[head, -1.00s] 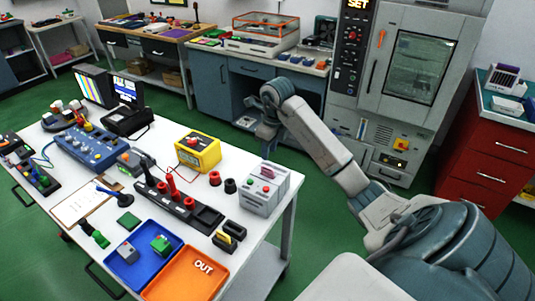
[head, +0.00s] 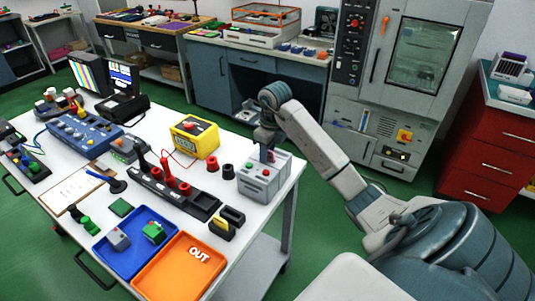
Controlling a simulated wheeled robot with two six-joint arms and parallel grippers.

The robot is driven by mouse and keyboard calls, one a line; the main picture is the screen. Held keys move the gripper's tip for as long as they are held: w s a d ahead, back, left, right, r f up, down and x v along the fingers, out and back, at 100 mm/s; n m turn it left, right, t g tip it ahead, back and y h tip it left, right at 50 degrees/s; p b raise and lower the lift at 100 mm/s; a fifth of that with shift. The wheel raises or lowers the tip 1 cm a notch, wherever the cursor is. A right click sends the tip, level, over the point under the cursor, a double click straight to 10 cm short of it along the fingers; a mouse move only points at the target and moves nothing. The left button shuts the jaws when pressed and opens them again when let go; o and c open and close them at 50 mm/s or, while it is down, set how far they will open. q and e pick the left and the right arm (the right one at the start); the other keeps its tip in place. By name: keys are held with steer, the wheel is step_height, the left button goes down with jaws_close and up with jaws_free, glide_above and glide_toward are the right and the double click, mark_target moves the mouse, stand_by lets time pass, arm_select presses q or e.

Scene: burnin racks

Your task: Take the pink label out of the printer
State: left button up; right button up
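My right gripper (head: 267,152) hangs from the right arm at the back edge of the white table. In the picture it overlaps the top of a grey box with red and green buttons (head: 262,183). I cannot tell whether it touches the box, and its fingers are too small to read as open or shut. No pink label can be made out, and I cannot tell for sure which device is the printer. A small white device with a purple top (head: 511,66) stands on the red cabinet at the right. My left gripper is out of view.
The white table (head: 68,224) also holds a blue tray (head: 128,264), an orange OUT tray (head: 180,278), a yellow box (head: 195,137), a black strip with red parts and a blue instrument. A red drawer cabinet (head: 490,150) stands at right. Green floor lies between.

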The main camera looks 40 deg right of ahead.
steer(key=shift+r, duration=0.1)
jaws_close()
steer(key=shift+r, duration=0.1)
